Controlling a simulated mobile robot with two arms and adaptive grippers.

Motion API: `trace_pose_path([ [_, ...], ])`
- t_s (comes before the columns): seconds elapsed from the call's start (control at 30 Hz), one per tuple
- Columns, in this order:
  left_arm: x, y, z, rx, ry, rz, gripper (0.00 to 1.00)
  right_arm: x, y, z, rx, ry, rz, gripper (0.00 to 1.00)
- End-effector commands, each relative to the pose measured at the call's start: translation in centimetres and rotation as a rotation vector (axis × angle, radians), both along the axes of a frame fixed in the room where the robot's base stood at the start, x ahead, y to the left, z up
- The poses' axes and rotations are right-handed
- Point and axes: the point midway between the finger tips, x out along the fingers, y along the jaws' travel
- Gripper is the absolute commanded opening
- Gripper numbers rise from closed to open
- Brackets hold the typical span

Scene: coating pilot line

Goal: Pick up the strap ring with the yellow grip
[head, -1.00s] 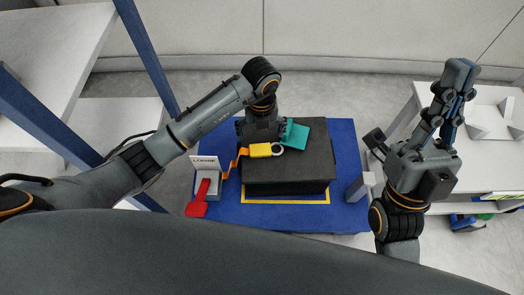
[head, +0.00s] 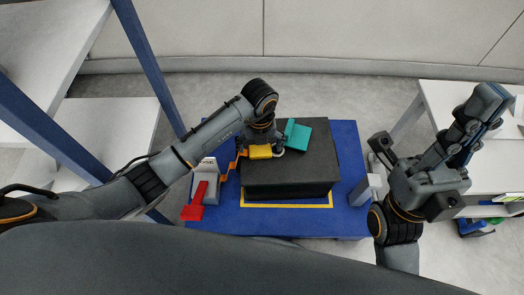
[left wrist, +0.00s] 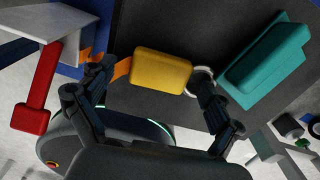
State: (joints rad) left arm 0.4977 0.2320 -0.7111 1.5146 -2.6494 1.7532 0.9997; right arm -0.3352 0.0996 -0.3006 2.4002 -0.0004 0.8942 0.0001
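The strap ring shows in the head view as a yellow grip (head: 260,152) with a pale ring (head: 279,154) at its right end and an orange strap (head: 230,170) at its left. It is at the left back of a black box (head: 292,172). My left gripper (head: 262,146) is right above it. In the left wrist view the fingers of this gripper (left wrist: 155,75) are spread, one on each side of the yellow grip (left wrist: 160,72), with small gaps. The right finger partly covers the ring (left wrist: 202,76). My right gripper (head: 487,104) is raised at the right, away from the box; its finger gap is unclear.
A teal block (head: 298,136) lies on the box just right of the ring. A white holder with a red lever (head: 194,204) stands left of the box on the blue table (head: 350,150). A white table (head: 440,95) is at the right.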

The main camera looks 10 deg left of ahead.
Motion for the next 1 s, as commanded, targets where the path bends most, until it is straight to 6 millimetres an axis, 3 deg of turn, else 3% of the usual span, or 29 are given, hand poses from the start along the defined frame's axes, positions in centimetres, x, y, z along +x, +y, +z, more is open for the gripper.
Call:
trace_pose_path([
  [0.03,0.0,0.0,0.0,0.000,0.000,0.000,0.83,0.0,0.0,0.0,0.000,0.000,0.000,0.00],
  [0.3,0.0,0.0,0.0,0.000,0.000,0.000,0.32,0.0,0.0,0.0,0.000,0.000,0.000,0.00],
  [0.67,0.1,0.0,0.6,0.001,-0.002,0.001,0.31,0.0,0.0,0.5,0.001,0.001,0.000,0.00],
  [0.9,0.1,0.1,3.9,0.002,-0.003,-0.001,0.31,-0.1,-0.1,2.4,0.002,0.012,0.000,0.00],
  [1.0,-1.0,-1.1,5.4,-0.001,-0.003,-0.004,0.31,-0.1,-0.1,3.2,0.002,0.016,0.000,0.00],
])
